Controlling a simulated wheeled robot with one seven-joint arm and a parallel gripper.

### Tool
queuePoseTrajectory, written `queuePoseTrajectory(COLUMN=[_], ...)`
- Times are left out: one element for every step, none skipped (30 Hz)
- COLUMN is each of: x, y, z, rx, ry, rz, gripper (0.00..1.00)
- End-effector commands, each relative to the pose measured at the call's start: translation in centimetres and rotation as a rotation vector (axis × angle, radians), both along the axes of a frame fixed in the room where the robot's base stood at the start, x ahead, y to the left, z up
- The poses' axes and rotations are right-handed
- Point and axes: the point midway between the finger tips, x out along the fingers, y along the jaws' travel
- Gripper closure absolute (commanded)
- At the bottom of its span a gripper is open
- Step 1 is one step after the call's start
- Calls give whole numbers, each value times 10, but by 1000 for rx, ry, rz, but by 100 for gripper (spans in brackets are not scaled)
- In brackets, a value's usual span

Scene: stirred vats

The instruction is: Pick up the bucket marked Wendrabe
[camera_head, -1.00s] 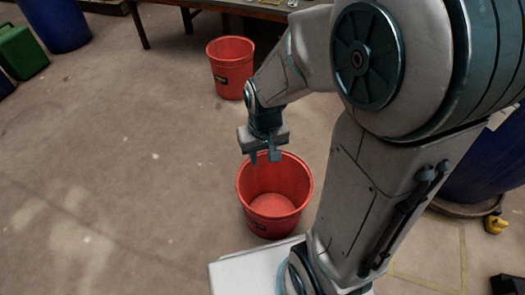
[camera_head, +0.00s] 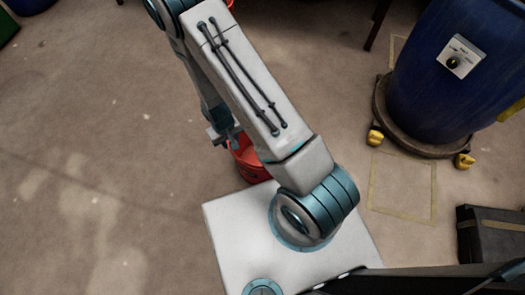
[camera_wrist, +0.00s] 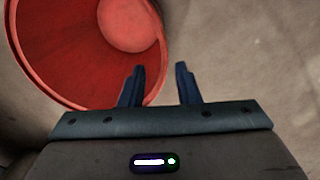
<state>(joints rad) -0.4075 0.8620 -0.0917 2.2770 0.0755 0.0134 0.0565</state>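A red bucket (camera_head: 250,165) stands on the floor just in front of my base, partly hidden by my arm in the head view. In the wrist view the bucket (camera_wrist: 75,45) fills the upper left, and I look down into its empty inside. My gripper (camera_wrist: 160,80) is open, its two dark fingers apart. The right part of the rim runs between the fingertips in the picture, with the left finger over the inside and the right one over the floor. I cannot tell how high the fingers are above the rim. No name on the bucket is readable.
A blue vat (camera_head: 435,85) stands at right on a round base (camera_head: 400,130) with yellow casters. A black case (camera_head: 490,235) is at lower right. A sliver of another red thing (camera_head: 230,4) shows at the top edge.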

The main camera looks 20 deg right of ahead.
Motion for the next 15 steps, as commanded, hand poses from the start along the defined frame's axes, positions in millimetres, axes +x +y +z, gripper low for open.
queuePoseTrajectory(x=[0,0,0,0,0,0,0,0,0,1,1,1,1,1,2], y=[-1,-2,-2,-3,-3,-3,-4,-4,-4,-5,-5,-5,-5,-5,-5], z=[-13,-19,-28,-34,-40,-48,-53,-58,-64,-68,-71,-74,-75,-76,-78], rx=[-2,-2,-1,-2,-1,-1,-1,-1,-1,0,0,1,1,1,1], ry=[3,3,3,4,4,3,3,3,3,2,2,1,1,1,0], rz=[-1,-1,-1,0,0,0,0,0,0,0,0,0,0,0,0], gripper=[70,70,70,70,70,70,70,70,70,70,70,70,70,70,70])
